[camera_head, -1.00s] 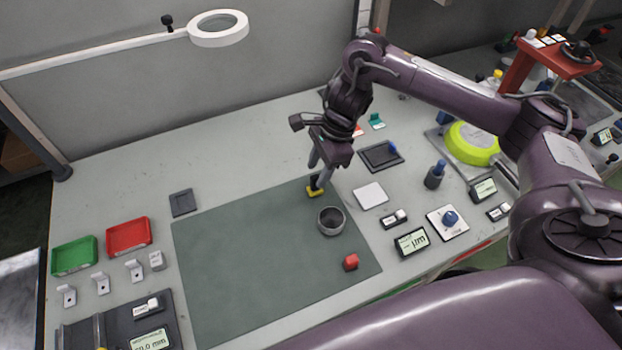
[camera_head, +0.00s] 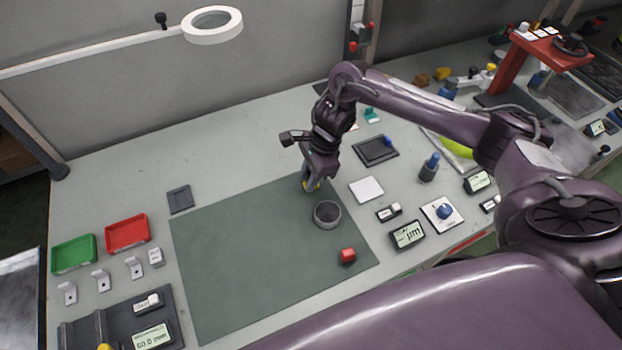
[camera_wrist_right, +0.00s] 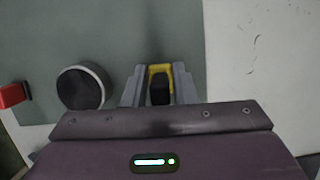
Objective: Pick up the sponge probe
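The sponge probe, a small yellow piece with a black upright part, stands near the far right corner of the dark green mat (camera_head: 240,270). In the right wrist view the probe (camera_wrist_right: 160,84) sits between the two grey fingers of my right gripper (camera_wrist_right: 159,80). Yellow shows on both sides of the black part, so the fingers look spread around it rather than clamped. In the head view my right gripper (camera_head: 311,184) points down over the probe and hides most of it. My left gripper is not in view.
A white square pad (camera_head: 366,189) and a dark tray (camera_head: 375,150) lie to the right. The mat's left part is clear.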

